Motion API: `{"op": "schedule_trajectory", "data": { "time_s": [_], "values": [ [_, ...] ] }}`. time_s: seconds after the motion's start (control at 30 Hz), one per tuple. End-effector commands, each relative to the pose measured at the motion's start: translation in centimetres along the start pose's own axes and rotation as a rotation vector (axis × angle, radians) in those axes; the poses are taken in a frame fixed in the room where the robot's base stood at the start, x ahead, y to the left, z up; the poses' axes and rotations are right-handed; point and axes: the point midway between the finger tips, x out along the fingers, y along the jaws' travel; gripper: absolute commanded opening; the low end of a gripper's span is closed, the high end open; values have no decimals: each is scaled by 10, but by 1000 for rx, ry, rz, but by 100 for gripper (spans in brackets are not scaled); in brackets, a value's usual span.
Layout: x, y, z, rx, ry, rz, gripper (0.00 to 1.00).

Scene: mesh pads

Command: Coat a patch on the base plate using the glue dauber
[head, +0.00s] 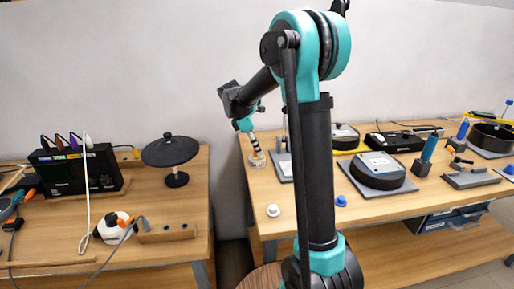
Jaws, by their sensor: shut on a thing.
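My gripper (244,124) is small in the head view, left of my arm column, above the back left corner of the right table. It is shut on a slim, black-and-white banded thing (254,143), which looks like the glue dauber. This points down, slightly tilted, and its lower end meets or sits in a pale round pot (257,160) on the table. I cannot tell whether its tip is inside the pot. A grey plate (285,172) lies just right of the pot, partly hidden by my arm; it may be the base plate. I see no clear coated patch.
The right table holds a round black device (378,171) on a grey plate, a blue-handled tool (429,149), a grey clamp-like fixture (468,178), a white knob (273,210) and a blue knob (341,201). A gap separates the cluttered left table (190,250). The right table's front strip is mostly clear.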

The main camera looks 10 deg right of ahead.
Motion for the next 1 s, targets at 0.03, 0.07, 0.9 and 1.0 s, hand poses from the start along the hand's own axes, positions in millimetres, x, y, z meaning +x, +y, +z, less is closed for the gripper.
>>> {"op": "schedule_trajectory", "data": {
  "time_s": [0.03,0.07,0.9,1.0],
  "values": [
    [1,0,0,0,1,-1,2],
    [1,0,0,0,1,-1,2],
    [-25,0,10,0,1,-1,2],
    [-32,0,13,0,1,0,2]
  ]
}}
